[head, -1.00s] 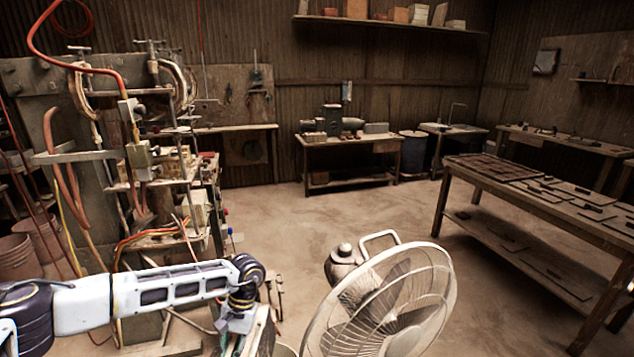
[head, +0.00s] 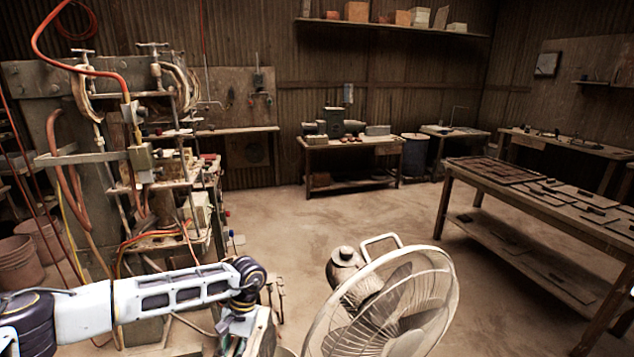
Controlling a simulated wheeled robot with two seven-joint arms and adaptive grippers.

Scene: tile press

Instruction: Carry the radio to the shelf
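I cannot pick out the radio for sure. A dark green-grey box (head: 335,122) and a small grey box (head: 378,130) stand on the far bench, too small to identify. A long wall shelf (head: 395,25) runs high along the back wall and bears several boxes. My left arm comes in low from the left and bends down at the wrist. My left gripper (head: 246,330) is at the bottom edge, partly cut off, and its fingers cannot be made out. My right gripper is out of view.
A large fan (head: 385,310) stands close in front. A tall press with hoses (head: 130,150) fills the left side. A long table with tiles (head: 500,180) stands at the right. The floor (head: 330,215) between them and the far bench (head: 350,144) is clear.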

